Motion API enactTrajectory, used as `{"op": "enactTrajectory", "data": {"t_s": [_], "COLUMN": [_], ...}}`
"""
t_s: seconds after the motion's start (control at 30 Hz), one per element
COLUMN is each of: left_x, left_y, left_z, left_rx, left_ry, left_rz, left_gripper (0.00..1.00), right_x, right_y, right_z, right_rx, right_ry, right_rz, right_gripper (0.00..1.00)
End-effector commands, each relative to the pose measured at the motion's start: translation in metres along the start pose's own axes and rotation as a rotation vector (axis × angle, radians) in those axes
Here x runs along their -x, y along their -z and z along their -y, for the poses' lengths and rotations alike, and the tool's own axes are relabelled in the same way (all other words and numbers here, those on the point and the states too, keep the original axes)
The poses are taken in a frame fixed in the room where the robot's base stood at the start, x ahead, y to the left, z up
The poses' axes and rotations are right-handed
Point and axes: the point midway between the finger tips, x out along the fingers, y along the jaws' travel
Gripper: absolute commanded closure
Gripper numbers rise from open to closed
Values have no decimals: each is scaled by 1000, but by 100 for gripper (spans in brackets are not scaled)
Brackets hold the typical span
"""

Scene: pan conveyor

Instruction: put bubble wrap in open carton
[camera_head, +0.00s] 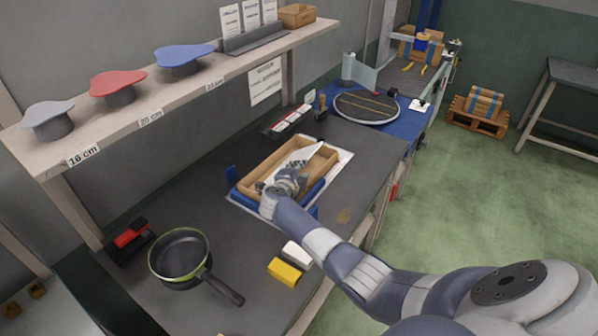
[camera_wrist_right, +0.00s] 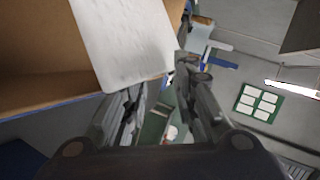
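The open carton (camera_head: 264,171) is a tan tray-like box on the dark bench, with blue around its lower sides. A pale sheet, seemingly the bubble wrap (camera_head: 303,156), lies slanted inside it. My right gripper (camera_head: 286,182) is over the carton's near part, by the sheet's lower end. In the right wrist view the white sheet (camera_wrist_right: 125,40) lies just beyond the fingertips, against the brown carton (camera_wrist_right: 35,60). The fingers of the right gripper (camera_wrist_right: 160,90) stand apart, with a green strip showing between them. Whether they touch the sheet is unclear. My left gripper is out of view.
A dark pan (camera_head: 180,257) and a red-and-black tool (camera_head: 130,235) are at the bench's near left. A yellow block (camera_head: 285,271) and a white block (camera_head: 297,253) lie near the front edge. A round turntable (camera_head: 366,106) stands beyond the carton. A shelf (camera_head: 190,95) overhangs the left side.

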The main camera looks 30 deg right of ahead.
Motion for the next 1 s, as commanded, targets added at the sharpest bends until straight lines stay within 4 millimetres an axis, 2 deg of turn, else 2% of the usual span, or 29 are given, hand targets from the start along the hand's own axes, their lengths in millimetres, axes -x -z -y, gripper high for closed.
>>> {"op": "enactTrajectory", "data": {"t_s": [0.17,0.27,0.8,1.0], "left_x": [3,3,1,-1], "left_y": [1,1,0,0], "left_z": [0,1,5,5], "left_rx": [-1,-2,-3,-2], "left_ry": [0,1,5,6], "left_rz": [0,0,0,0], "left_gripper": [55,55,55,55], "right_x": [3,12,100,118], "right_y": [1,-1,0,1], "right_z": [4,3,2,3], "right_rx": [0,0,-3,-1], "right_ry": [1,0,-1,-1], "right_rz": [1,3,2,1], "right_gripper": [74,74,74,74]}}
